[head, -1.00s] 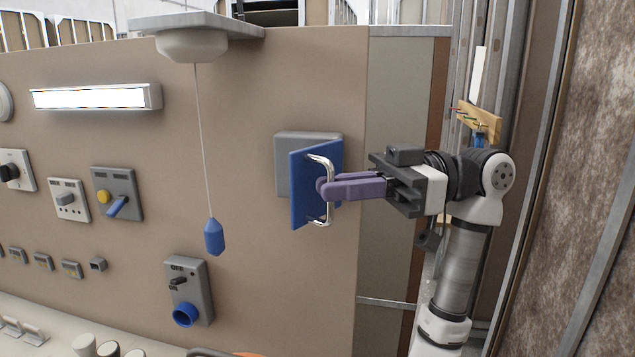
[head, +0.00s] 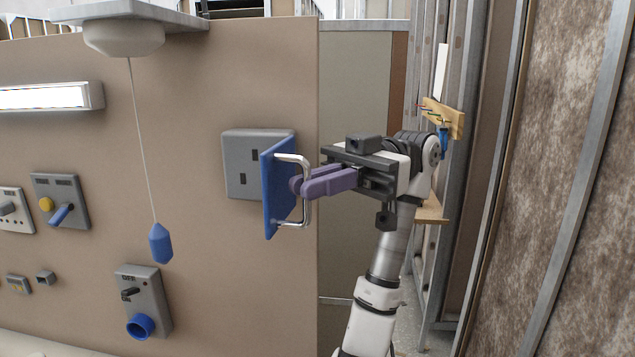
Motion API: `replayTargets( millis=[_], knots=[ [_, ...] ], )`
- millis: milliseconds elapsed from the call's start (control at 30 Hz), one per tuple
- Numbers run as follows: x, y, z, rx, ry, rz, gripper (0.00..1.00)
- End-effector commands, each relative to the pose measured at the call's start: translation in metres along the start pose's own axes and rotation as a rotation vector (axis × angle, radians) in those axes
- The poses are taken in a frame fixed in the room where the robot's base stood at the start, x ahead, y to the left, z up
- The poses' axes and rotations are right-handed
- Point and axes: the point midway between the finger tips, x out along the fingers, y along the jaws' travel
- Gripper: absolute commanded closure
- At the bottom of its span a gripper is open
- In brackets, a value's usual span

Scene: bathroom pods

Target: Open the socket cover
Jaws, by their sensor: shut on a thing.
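The socket cover (head: 274,194) is a blue panel with a silver bar handle (head: 306,197) on its outer face. It stands swung out from the grey socket box (head: 241,165) on the beige wall, seemingly attached near the box's right side. Dark slots show on the box's exposed face to the left of the cover. My gripper (head: 299,187) has purple fingers and reaches in from the right. It is shut on the handle, with the fingertips between the bar and the panel.
A blue pull-cord weight (head: 160,243) hangs left of the socket. Below it is a grey switch unit with a blue ring (head: 144,300). A grey panel with a yellow knob and blue lever (head: 60,201) is farther left. The wall ends just right of the socket.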

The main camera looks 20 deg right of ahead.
Motion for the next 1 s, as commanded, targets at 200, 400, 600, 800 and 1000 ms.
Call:
replayTargets(
  millis=[200,400,600,800,1000],
  knots=[
    [0.000,0.000,-0.001,0.000,0.004,0.001,0.88],
    [0.000,0.000,-0.001,0.000,0.002,0.001,0.70],
    [0.000,0.000,0.000,0.000,0.001,0.001,0.70],
    [-0.013,0.000,0.001,0.001,0.001,0.004,0.70],
    [-0.037,0.000,0.002,0.004,-0.004,0.004,0.70]
  ],
)
